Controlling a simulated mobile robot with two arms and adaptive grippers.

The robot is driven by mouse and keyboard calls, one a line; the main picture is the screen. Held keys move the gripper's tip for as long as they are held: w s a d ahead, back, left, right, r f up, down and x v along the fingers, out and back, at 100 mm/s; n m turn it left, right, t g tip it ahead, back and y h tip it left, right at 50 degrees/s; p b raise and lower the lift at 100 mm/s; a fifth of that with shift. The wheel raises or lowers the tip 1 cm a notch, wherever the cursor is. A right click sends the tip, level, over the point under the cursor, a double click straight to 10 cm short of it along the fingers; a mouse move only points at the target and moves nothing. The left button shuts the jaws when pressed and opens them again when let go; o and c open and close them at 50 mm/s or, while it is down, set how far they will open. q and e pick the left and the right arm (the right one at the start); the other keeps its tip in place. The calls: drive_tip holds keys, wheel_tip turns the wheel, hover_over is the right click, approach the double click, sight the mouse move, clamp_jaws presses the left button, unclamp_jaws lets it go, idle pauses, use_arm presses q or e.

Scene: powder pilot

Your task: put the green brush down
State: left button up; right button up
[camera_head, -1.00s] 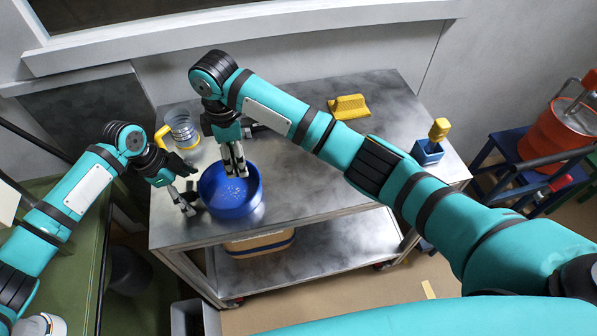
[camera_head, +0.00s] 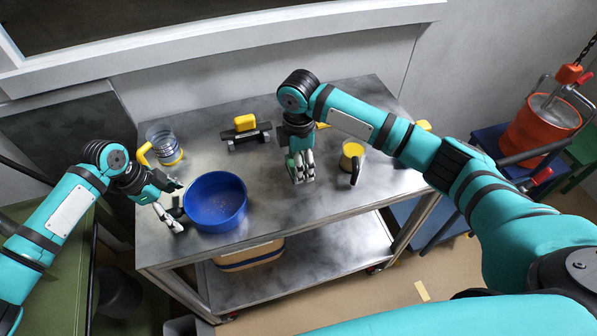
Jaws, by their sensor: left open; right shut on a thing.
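My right gripper (camera_head: 301,178) points down over the middle of the metal table (camera_head: 262,214), right of the blue bowl (camera_head: 215,226). It is shut on the green brush (camera_head: 290,163). Only a small green patch of the brush shows beside the fingers; the rest is hidden. I cannot tell whether the brush touches the table top. My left gripper (camera_head: 178,205) is open at the left rim of the blue bowl. I cannot tell whether it touches the bowl.
A clear jug with a yellow handle (camera_head: 165,146) stands behind the bowl. A black tool with a yellow top (camera_head: 246,129) lies at the back. A yellow cup with a black handle (camera_head: 352,157) stands close right of my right gripper. An orange bucket (camera_head: 540,125) is off to the right.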

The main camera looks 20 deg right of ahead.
drive_tip(key=shift+f, duration=1.95)
drive_tip(key=o, duration=1.4)
drive_tip(key=shift+f, duration=0.15)
wheel_tip(320, 180, up, 12)
drive_tip(key=shift+r, duration=0.2)
